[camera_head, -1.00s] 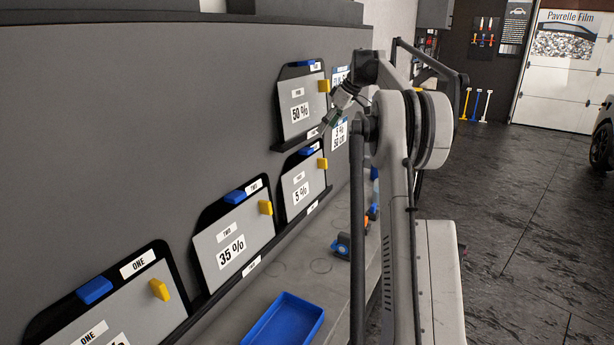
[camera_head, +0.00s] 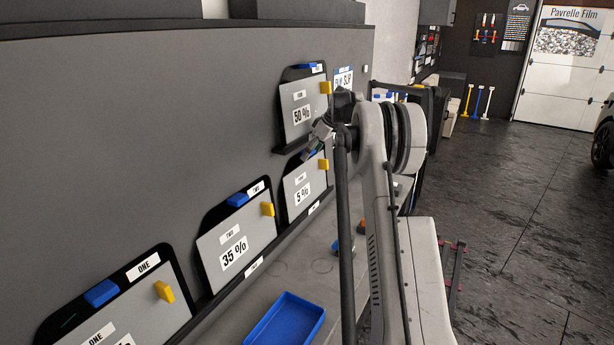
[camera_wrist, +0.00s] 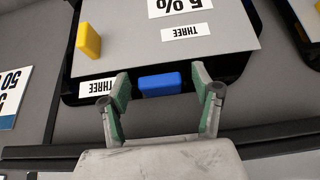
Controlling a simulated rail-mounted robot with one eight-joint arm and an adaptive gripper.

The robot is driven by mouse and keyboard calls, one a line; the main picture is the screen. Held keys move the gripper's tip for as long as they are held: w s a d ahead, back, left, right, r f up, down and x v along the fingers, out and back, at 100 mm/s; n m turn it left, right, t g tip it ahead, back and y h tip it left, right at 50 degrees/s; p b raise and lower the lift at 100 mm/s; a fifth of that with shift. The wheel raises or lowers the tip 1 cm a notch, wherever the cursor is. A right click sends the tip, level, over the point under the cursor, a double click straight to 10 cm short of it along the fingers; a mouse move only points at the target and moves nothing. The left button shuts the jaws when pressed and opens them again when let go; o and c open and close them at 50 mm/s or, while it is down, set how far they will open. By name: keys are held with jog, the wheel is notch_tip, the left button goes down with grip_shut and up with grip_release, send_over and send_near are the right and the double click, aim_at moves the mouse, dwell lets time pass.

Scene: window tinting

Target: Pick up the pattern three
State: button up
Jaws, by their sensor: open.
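Pattern three is a grey panel (camera_head: 303,188) marked 5 %, hanging on a black backing on the wall below the 50 % panel. It fills much of the wrist view (camera_wrist: 150,45), upside down, with two THREE labels. A yellow block (camera_wrist: 88,40) sits at its side, and a blue block (camera_wrist: 159,86) is on the backing at its edge. My gripper (camera_wrist: 161,80) is open and empty, its fingers on either side of the blue block in the picture. I cannot tell how far they are from it. In the head view my gripper (camera_head: 313,148) is just above this panel.
The 50 % panel (camera_head: 301,105) hangs above. The TWO panel, 35 % (camera_head: 225,240), and the ONE panel (camera_head: 130,325) hang to the left. A blue tray (camera_head: 288,322) lies on the bench (camera_head: 300,268) below.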

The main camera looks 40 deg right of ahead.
jog(key=shift+w+f, duration=0.15)
jog(key=shift+f, duration=0.15)
jog(key=shift+c, duration=0.5)
grip_shut()
jog(key=shift+r, duration=0.1)
